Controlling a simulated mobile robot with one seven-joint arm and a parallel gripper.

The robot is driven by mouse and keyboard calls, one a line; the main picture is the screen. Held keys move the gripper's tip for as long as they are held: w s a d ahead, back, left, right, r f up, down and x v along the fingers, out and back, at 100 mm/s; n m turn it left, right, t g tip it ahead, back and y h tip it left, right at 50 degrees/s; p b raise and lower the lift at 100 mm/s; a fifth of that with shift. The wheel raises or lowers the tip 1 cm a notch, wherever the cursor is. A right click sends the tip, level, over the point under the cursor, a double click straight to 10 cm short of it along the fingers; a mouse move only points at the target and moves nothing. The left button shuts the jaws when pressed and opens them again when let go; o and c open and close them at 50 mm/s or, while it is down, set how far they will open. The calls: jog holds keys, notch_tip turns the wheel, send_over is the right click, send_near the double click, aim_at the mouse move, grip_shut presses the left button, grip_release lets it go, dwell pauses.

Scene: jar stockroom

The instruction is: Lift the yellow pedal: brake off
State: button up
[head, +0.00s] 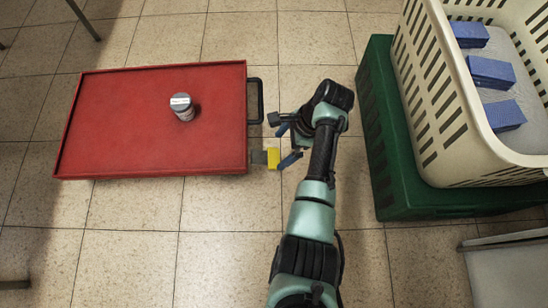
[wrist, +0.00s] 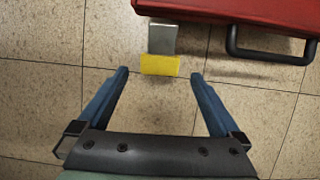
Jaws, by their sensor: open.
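The yellow pedal (head: 272,158) sticks out on a grey metal arm from the right edge of the red cart (head: 120,150), near its lower right corner. In the wrist view the yellow pedal (wrist: 160,65) lies just beyond my fingertips, centred between them. My gripper (head: 287,146) is open and empty, its two blue fingers spread wider than the pedal. In the wrist view my gripper (wrist: 158,74) shows a clear gap between its fingers, with floor tiles seen through it. Nothing touches the pedal that I can see.
A jar with a grey lid (head: 182,107) stands on the cart. The cart's dark handle (head: 256,101) juts out above the pedal; it also shows in the wrist view (wrist: 270,55). A green box (head: 382,150) carrying a cream basket (head: 450,130) with blue blocks stands at right. Tiled floor lies clear below the cart.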

aim_at(272, 158)
jog(key=b+x, duration=0.4)
jog(key=x, duration=0.2)
grip_shut()
dwell(0.6)
